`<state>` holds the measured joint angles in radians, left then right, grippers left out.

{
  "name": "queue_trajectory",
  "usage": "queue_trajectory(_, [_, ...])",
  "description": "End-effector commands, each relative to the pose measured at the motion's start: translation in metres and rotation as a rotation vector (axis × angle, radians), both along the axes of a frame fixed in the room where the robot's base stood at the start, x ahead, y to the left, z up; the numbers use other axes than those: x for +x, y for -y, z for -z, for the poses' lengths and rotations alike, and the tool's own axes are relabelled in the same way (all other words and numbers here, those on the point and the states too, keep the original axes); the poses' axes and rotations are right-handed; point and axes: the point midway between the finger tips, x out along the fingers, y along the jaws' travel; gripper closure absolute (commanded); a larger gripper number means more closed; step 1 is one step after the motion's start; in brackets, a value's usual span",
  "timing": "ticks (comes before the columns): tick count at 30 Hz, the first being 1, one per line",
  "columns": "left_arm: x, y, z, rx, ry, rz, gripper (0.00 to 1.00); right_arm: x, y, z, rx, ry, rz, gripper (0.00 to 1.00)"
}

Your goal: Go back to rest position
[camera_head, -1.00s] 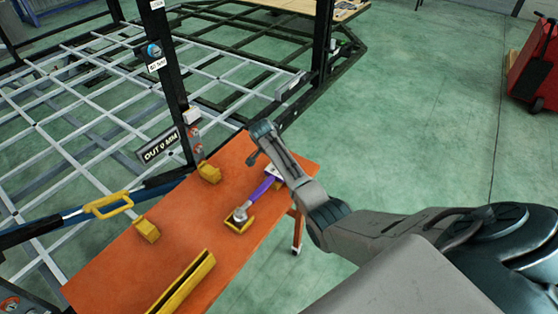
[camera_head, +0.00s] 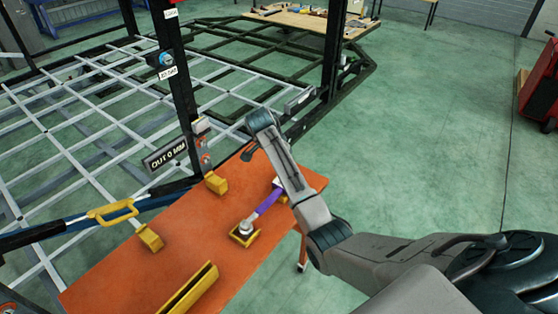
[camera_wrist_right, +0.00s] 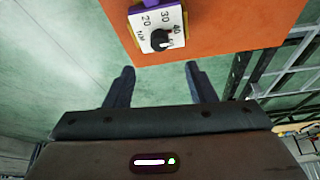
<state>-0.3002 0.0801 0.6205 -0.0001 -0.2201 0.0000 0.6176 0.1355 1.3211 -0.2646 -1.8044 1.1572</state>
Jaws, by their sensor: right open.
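My right gripper (camera_head: 248,153) hangs above the far right edge of the orange table (camera_head: 190,230) in the head view. In the right wrist view its two fingers (camera_wrist_right: 158,88) are apart with nothing between them. A purple-handled tool (camera_head: 268,203) lies on the table, its round head in a yellow holder (camera_head: 245,237). Its white scale end with a black knob (camera_wrist_right: 158,30) shows in the wrist view, beyond the fingertips and apart from them. My left gripper does not show.
Two yellow blocks (camera_head: 216,183) (camera_head: 150,237) and a long yellow channel (camera_head: 190,290) are on the table. A blue bar with a yellow handle (camera_head: 112,211) lies along its left side. The dark chassis frame (camera_head: 180,100) stands behind.

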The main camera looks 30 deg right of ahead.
Motion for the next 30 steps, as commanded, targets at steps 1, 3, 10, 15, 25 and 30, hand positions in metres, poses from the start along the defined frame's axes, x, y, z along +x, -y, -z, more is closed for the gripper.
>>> queue_trajectory(1, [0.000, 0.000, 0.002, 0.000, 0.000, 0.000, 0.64, 0.000, -0.001, -0.003, 0.000, 0.002, -0.001, 0.50])
queue_trajectory(3, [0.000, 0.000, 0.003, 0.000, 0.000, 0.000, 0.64, -0.001, -0.002, -0.006, 0.000, 0.001, 0.000, 0.50])
queue_trajectory(10, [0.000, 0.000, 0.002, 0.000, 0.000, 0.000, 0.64, -0.001, -0.003, -0.008, 0.000, 0.000, 0.000, 0.50])
queue_trajectory(15, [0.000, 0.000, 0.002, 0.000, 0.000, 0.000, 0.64, -0.001, -0.003, -0.008, 0.000, 0.000, 0.000, 0.50])
queue_trajectory(25, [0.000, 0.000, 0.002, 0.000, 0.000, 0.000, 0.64, -0.030, -0.010, 0.021, 0.000, -0.023, -0.104, 0.50])
queue_trajectory(30, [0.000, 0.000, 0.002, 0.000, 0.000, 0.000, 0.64, -0.092, -0.025, 0.063, 0.002, -0.061, -0.326, 0.50])
